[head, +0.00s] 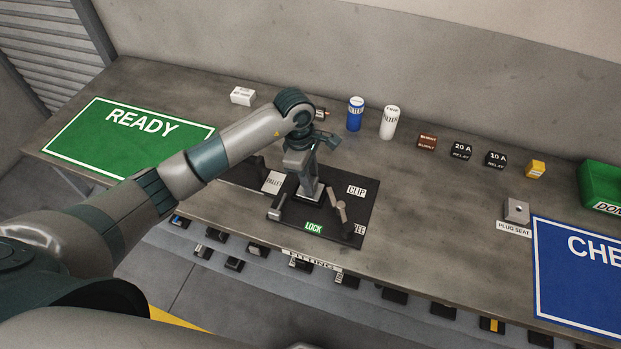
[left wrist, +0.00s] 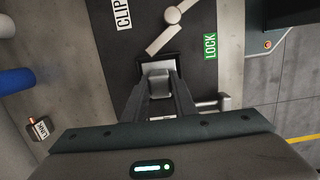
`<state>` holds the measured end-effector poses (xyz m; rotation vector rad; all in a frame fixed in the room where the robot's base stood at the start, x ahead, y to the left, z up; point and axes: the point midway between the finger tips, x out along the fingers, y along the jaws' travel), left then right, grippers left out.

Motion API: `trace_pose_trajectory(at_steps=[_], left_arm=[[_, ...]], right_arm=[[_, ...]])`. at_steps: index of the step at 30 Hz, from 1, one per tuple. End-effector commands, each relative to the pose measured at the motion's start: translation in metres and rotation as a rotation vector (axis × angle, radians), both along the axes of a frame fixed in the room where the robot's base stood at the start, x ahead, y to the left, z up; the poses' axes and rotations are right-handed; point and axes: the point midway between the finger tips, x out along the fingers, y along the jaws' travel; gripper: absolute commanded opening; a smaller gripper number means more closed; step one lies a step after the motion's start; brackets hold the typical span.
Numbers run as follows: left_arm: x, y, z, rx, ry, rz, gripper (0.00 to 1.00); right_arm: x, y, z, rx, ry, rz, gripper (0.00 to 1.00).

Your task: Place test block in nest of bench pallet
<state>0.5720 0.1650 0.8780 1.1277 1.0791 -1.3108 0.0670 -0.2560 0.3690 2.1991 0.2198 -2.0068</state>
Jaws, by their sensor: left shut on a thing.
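My left gripper (head: 306,190) is over the middle of the dark bench pallet (head: 350,215), pointing down. In the left wrist view its fingers (left wrist: 159,88) are shut on a small grey block (left wrist: 158,84), which I take for the test block. My right gripper is not in view.
A grey lever (head: 341,212) and a handle (head: 275,210) stand on the pallet near the gripper, with CLIP (head: 357,190) and LOCK (head: 313,227) labels. Blue (head: 355,114) and white (head: 390,122) cylinders and relays line the back.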

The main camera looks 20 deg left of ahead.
Motion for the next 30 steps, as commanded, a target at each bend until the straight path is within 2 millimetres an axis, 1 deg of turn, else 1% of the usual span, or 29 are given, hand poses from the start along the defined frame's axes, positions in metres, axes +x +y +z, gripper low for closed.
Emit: trace_pose_trajectory(at_steps=[2, 3, 4, 5, 14, 19, 20, 23, 26, 30], left_arm=[[0.001, 0.000, -0.002, -0.001, -0.002, 0.000, 0.00], [0.000, 0.000, -0.002, 0.000, 0.000, 0.000, 0.32], [0.000, 0.000, -0.002, 0.000, 0.000, 0.000, 0.39], [0.000, 0.000, -0.002, 0.000, 0.000, 0.000, 0.43], [0.000, 0.000, -0.001, 0.000, 0.000, 0.000, 0.43], [0.000, 0.000, 0.003, 0.000, 0.000, 0.000, 0.43], [0.001, 0.001, 0.003, 0.000, -0.002, -0.001, 0.43], [0.001, 0.002, 0.012, 0.000, -0.003, -0.001, 0.43], [0.001, 0.005, 0.025, 0.001, -0.005, 0.000, 0.43], [0.002, 0.008, 0.050, 0.001, -0.006, -0.002, 0.43]], right_arm=[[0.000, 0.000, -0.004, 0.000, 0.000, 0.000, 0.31], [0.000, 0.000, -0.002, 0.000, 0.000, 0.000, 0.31], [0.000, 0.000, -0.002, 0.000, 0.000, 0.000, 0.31], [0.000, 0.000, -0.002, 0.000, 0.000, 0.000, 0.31], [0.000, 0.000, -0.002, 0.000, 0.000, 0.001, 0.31], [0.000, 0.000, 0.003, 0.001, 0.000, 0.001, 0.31], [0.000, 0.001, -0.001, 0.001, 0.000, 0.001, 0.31], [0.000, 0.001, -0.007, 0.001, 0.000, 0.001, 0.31], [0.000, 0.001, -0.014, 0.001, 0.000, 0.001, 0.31], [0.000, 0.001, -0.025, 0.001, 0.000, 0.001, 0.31]])
